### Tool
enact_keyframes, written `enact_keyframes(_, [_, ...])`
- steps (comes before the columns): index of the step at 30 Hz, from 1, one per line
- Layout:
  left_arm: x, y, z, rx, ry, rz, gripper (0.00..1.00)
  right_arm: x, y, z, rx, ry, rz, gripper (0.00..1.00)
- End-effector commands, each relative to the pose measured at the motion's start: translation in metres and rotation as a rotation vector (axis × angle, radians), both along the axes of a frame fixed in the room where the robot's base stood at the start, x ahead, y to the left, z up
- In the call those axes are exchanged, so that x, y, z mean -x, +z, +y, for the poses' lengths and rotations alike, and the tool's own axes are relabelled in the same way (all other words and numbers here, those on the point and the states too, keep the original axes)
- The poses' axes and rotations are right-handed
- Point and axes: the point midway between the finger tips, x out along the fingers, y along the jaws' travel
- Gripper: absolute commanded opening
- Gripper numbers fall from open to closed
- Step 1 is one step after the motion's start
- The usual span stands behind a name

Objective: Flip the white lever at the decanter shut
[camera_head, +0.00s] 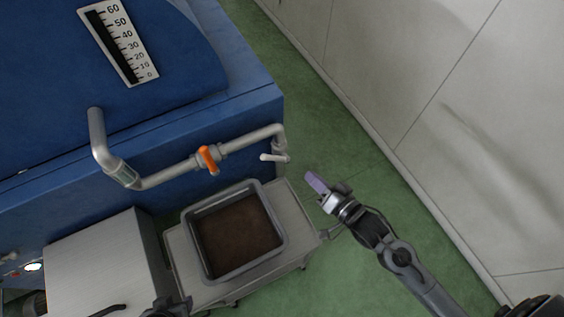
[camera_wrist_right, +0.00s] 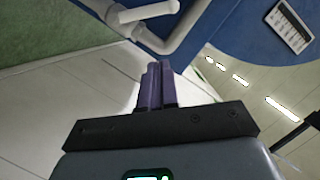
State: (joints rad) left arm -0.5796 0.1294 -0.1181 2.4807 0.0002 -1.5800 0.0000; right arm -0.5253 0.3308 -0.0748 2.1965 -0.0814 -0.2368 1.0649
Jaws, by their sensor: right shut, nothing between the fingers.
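The white lever (camera_head: 273,157) sits on the grey pipe at the right end of the blue decanter (camera_head: 180,125). It sticks out to the left, close to horizontal in the head view. In the right wrist view the lever (camera_wrist_right: 148,12) is at the top, beyond the fingertips. My right gripper (camera_head: 315,182) is shut and empty, with purple fingers, to the right of and slightly below the lever, apart from it. Its fingers (camera_wrist_right: 157,80) are together in the wrist view. A dark part of my left arm may show at the bottom edge; its fingers cannot be made out.
An orange-handled valve (camera_head: 208,158) is on the same pipe, left of the lever. A grey tray (camera_head: 284,238) with brown content stands on a metal stand (camera_head: 298,207) below. A pale wall (camera_head: 440,110) runs along the right; green floor lies between.

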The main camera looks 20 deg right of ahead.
Motion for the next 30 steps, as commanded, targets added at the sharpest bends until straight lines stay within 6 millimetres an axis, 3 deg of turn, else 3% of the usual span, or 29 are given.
enact_keyframes(14, [0.0, 0.001, -0.003, 0.012, 0.005, 0.0, 0.45, -0.011, -0.002, 0.003, 0.0, 0.0, -0.001, 0.0])
enact_keyframes(30, [0.0, 0.001, -0.003, 0.011, 0.005, 0.001, 0.45, -0.095, -0.018, 0.026, 0.0, 0.0, -0.001, 0.0])
